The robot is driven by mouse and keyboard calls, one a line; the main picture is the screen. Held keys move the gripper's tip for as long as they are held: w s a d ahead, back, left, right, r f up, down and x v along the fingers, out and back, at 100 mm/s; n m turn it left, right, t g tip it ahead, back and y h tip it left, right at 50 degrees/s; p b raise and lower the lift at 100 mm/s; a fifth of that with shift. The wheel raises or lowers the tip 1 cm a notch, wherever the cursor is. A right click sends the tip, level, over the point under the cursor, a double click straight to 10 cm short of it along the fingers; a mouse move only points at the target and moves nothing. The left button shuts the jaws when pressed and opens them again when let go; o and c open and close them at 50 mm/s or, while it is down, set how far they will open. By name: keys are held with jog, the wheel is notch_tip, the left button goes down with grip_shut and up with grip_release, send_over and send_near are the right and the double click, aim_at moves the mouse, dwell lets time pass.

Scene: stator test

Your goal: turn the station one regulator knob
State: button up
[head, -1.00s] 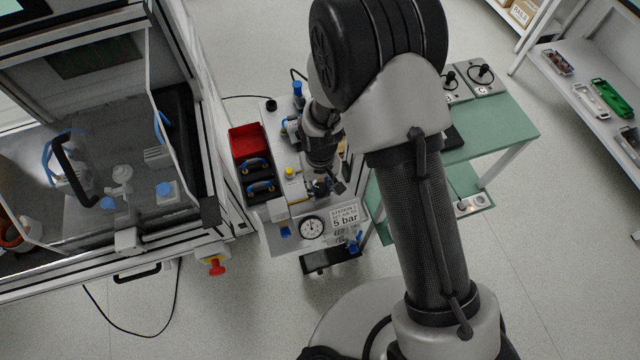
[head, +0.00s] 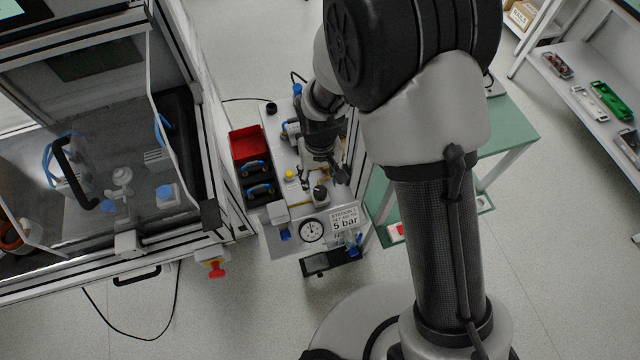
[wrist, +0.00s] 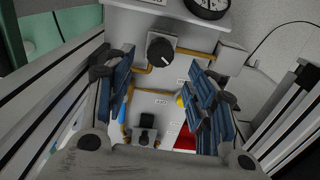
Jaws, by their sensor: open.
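The black regulator knob (head: 321,194) sits on the station's light panel, just behind the gauge. In the wrist view the knob (wrist: 160,51) is round and dark with a white mark, and it shows past my fingers, upper centre. My gripper (head: 324,176) is open and empty, above the panel and slightly behind the knob. In the wrist view my gripper's blue-padded fingers (wrist: 160,88) stand wide apart, not touching the knob. The pressure gauge (head: 312,230) and the sign reading station 1, 5 bar (head: 345,219) are on the front; the gauge (wrist: 207,5) is cut off in the wrist view.
A yellow button (head: 290,174) and brass-coloured tubing (wrist: 193,52) lie near the knob. Red and black bins (head: 247,142) stand left of the panel. A machine enclosure with a red emergency stop (head: 216,270) is further left. A green table (head: 510,130) stands at right.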

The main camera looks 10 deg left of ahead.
aim_at(320, 190)
notch_tip(320, 190, up, 6)
jog(key=shift+f, duration=0.2)
dwell(0.5)
